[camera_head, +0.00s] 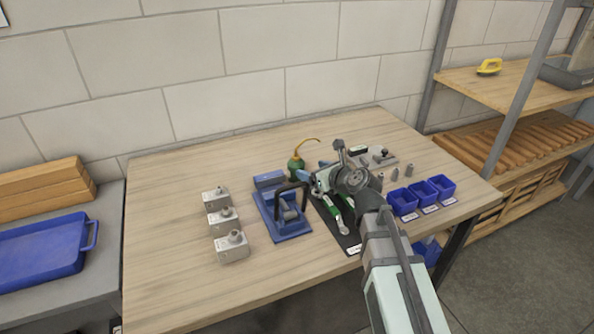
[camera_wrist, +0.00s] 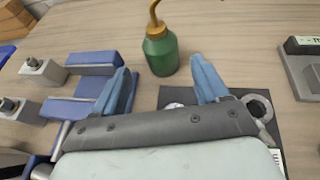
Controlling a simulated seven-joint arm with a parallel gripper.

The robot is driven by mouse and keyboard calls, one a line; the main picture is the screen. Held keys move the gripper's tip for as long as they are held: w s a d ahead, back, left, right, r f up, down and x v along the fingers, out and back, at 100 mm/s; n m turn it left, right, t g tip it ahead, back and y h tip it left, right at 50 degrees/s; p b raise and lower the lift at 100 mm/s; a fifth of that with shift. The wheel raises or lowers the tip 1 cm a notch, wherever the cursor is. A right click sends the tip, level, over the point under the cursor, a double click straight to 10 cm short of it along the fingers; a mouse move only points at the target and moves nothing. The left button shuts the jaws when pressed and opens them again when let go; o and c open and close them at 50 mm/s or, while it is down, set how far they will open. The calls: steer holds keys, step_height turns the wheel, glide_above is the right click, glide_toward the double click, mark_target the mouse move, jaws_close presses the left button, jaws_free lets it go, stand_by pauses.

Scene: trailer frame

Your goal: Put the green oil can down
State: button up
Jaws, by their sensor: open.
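The green oil can (camera_head: 296,166) stands upright on the wooden table (camera_head: 165,250), with its thin brass spout bent to the right in the head view. In the wrist view the oil can (camera_wrist: 161,52) stands just beyond my gripper (camera_wrist: 160,82), between the lines of the two blue fingers. The fingers are apart with nothing between them. In the head view my gripper (camera_head: 322,166) is low over the table, close to the right of the can. Its fingers are partly hidden there by my wrist.
A blue vise-like fixture (camera_head: 285,225) and several grey blocks (camera_head: 222,218) stand to the left. A dark mat (camera_head: 345,240) with a green-handled tool lies under my arm. Blue bins (camera_head: 403,202) and small metal parts are at the right. The table's left side is clear.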

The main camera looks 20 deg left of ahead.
steer(key=n, duration=0.1)
steer(key=n+h, duration=0.1)
steer(key=shift+s+r+n+g, duration=0.1)
steer(key=shift+r+n+g, duration=0.2)
steer(key=shift+r+n, duration=0.1)
steer(key=n+h, duration=0.1)
steer(key=r+n+h, duration=0.1)
steer(key=n, duration=0.1)
steer(key=shift+h, duration=0.4)
steer(key=w+a+r+n+h, duration=0.1)
steer(key=a+r+n+h, duration=0.2)
steer(key=a+n+h, duration=0.15)
steer(key=n+t+h, duration=0.2)
steer(key=n+h, duration=0.4)
steer(key=h, duration=0.6)
glide_toward(294, 156)
steer(key=shift+m+t+h, duration=0.25)
steer(key=shift+t, duration=0.05)
steer(key=shift+f+x, duration=0.15)
steer(key=shift+x, duration=2.1)
steer(key=shift+f+x, duration=0.2)
steer(key=shift+x, duration=2.05)
steer(key=shift+s, duration=0.2)
